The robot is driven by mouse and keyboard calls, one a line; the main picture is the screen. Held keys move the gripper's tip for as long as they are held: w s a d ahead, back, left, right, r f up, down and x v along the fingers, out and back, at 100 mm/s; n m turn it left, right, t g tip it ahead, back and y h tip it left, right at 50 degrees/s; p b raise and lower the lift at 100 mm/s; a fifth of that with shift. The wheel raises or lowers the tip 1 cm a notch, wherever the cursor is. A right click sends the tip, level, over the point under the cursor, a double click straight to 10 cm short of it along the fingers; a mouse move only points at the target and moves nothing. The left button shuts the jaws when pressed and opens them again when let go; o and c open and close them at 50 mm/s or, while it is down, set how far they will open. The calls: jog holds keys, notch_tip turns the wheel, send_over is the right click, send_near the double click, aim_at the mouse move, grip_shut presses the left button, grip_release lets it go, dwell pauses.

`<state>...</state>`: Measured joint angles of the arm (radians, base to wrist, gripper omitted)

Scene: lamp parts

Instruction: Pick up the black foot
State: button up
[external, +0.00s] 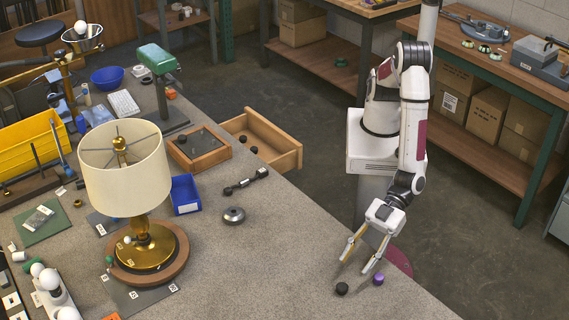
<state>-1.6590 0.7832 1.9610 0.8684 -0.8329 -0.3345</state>
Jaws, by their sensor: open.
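A small round black foot (342,288) lies on the grey worktop near the front right edge. A purple foot (378,279) lies just to its right, a small gap apart. My gripper (354,266) points down, open and empty. Its left fingertip is above and close to the black foot's upper side, and its right fingertip is above and left of the purple foot. I cannot tell the exact height of the fingertips over the table.
A lamp (125,185) with a cream shade stands on a turntable at left. A metal disc (234,215) and a dark tool (247,181) lie mid-table. A blue tray (185,195) and wooden drawer (262,138) are farther back. The worktop around the feet is clear.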

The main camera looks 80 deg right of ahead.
aim_at(345, 283)
jog(key=shift+x, duration=0.85)
jog(key=shift+f, duration=0.15)
jog(key=shift+w+a+f, duration=0.25)
jog(key=shift+a+f, duration=0.3)
jog(key=shift+f, duration=0.05)
jog(key=shift+w+a+f, duration=0.2)
jog(key=shift+a+f, duration=0.3)
jog(key=shift+f, duration=0.1)
jog(key=shift+x, duration=1.05)
jog(key=shift+r, duration=0.1)
jog(key=c, duration=0.9)
